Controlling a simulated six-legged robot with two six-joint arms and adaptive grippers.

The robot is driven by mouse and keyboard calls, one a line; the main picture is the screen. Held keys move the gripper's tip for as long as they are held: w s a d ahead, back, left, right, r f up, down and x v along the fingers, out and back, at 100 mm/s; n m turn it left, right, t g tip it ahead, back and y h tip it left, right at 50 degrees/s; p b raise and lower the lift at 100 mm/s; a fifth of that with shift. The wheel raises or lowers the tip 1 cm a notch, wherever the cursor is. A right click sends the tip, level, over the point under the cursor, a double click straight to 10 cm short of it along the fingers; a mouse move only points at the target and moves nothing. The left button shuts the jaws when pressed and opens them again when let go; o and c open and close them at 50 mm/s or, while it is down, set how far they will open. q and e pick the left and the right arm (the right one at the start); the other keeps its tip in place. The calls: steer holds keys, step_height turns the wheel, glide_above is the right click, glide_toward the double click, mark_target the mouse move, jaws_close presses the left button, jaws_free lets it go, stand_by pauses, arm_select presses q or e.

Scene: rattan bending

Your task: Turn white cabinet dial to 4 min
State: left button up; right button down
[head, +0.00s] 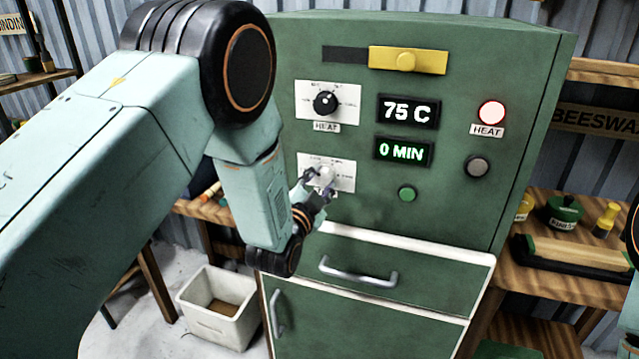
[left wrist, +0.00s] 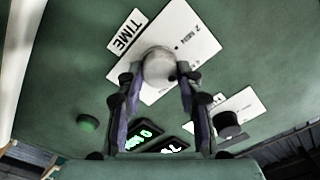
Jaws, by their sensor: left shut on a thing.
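The green cabinet (head: 450,120) stands ahead of me. Its white time dial (head: 325,174) sits on a white plate at the lower left of the panel, and the time display (head: 403,151) reads 0 MIN. My left gripper (head: 317,184) is at this dial, partly covering it and its plate. In the left wrist view the fingers of my left gripper (left wrist: 158,78) are shut on the round white dial (left wrist: 159,65), one on each side. The TIME label (left wrist: 127,32) shows beside the plate. My right gripper is not in view.
Above is a black heat dial (head: 325,103) with a 75 C display (head: 408,111). A yellow slider (head: 407,60), a lit heat lamp (head: 491,112), a dark round lamp (head: 477,165) and a green button (head: 407,194) are nearby. A drawer handle (head: 358,272) juts out below.

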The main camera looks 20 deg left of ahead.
arm_select(q)
steer(key=shift+r, duration=0.1)
steer(key=o, duration=1.2)
steer(key=shift+w, duration=0.1)
steer(key=shift+c, duration=0.2)
steer(key=s, duration=1.2)
steer(key=shift+a, duration=0.2)
steer(key=shift+s, duration=0.1)
